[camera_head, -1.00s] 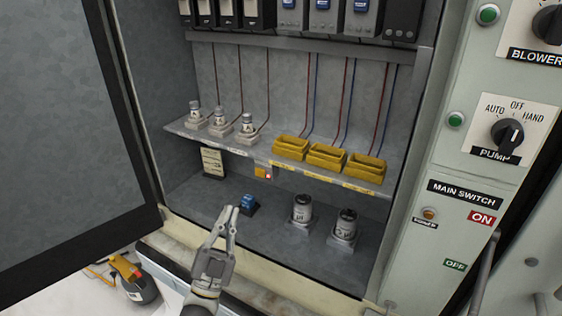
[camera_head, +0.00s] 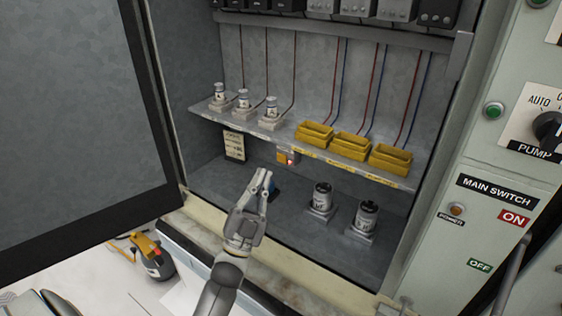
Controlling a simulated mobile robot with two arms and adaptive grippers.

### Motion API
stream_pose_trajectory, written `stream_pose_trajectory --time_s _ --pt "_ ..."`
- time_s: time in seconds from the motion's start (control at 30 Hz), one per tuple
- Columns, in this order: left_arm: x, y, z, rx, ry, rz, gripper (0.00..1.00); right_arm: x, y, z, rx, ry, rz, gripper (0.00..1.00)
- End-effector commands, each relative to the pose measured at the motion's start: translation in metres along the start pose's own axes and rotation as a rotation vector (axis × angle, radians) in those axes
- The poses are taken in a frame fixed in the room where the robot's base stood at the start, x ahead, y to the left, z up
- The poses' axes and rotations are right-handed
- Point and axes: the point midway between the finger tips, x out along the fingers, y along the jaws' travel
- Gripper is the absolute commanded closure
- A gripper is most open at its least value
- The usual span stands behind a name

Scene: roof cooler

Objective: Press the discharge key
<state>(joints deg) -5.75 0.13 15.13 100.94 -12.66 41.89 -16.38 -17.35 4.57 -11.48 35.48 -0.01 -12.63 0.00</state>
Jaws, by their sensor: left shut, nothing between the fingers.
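My left gripper (camera_head: 266,172) reaches into the open cabinet over its floor. Its fingers are shut with nothing between them. No readable label shows which part is the discharge key. My right gripper is not in view.
Two capacitors (camera_head: 321,199) (camera_head: 366,216) stand on the floor to the right. The shelf (camera_head: 207,113) holds fuse posts (camera_head: 243,102) and yellow trays (camera_head: 351,146). The open door (camera_head: 70,120) is at left, the switch panel (camera_head: 470,225) at right. A yellow-black tool (camera_head: 155,258) lies outside.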

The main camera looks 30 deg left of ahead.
Motion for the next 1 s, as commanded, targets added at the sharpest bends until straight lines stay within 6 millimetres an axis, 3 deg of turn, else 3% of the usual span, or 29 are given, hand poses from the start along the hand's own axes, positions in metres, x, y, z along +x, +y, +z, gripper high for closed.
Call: stream_pose_trajectory --time_s 0.4,1.0 --pt "0.029 0.022 0.022 -0.001 0.000 0.000 1.00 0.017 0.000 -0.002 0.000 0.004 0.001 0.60" --pt "0.031 0.023 0.023 0.000 -0.001 0.000 1.00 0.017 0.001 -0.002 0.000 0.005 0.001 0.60"
